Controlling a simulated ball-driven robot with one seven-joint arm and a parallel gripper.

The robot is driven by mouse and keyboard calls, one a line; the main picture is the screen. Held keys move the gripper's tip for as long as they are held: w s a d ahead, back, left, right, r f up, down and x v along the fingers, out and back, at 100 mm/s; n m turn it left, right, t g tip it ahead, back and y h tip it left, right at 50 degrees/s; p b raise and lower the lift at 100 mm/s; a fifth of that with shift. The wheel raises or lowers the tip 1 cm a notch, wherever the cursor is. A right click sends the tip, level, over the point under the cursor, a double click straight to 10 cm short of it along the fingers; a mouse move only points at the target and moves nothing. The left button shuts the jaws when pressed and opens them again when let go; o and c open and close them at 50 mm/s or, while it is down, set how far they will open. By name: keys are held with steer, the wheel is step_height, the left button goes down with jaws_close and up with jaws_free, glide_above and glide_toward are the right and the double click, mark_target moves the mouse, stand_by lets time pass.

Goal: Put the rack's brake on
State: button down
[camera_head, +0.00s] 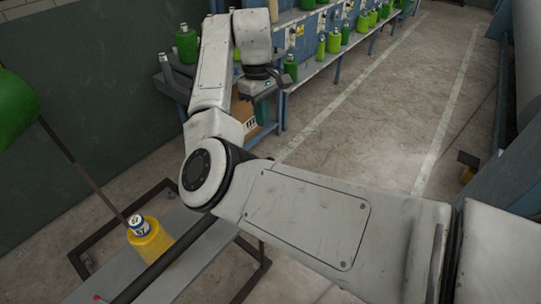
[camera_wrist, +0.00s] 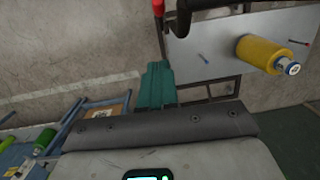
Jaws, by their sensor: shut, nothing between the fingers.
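The rack is a grey board (camera_head: 196,275) on a dark metal frame, at the lower left of the head view. The board also shows at the upper right of the wrist view (camera_wrist: 215,28). A yellow bobbin (camera_head: 150,241) with a labelled end stands on it. A red-ended part (camera_wrist: 159,7) shows at the top edge of the wrist view, beside the board; I cannot tell whether it is the brake. My gripper (camera_wrist: 158,66) has teal fingers, shut and empty, apart from the board. In the head view my arm hides part of the rack.
A blue machine (camera_head: 308,38) with green bobbins on its shelf stands at the back. A cardboard box (camera_head: 243,112) is below its near end. A large green bobbin (camera_head: 12,110) is at the left edge. The marked floor lane (camera_head: 385,125) is clear.

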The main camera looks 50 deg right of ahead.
steer(key=shift+f, duration=0.15)
steer(key=s+f, duration=0.1)
steer(key=f, duration=0.2)
steer(key=s+f, duration=0.1)
steer(key=f, duration=0.3)
steer(key=s+a+f, duration=0.1)
steer(key=f, duration=0.3)
steer(key=shift+s+f, duration=0.1)
steer(key=shift+s, duration=0.3)
steer(key=shift+s+f+p, duration=0.3)
steer(key=shift+s+f, duration=0.05)
steer(key=shift+s, duration=0.05)
steer(key=shift+f, duration=0.1)
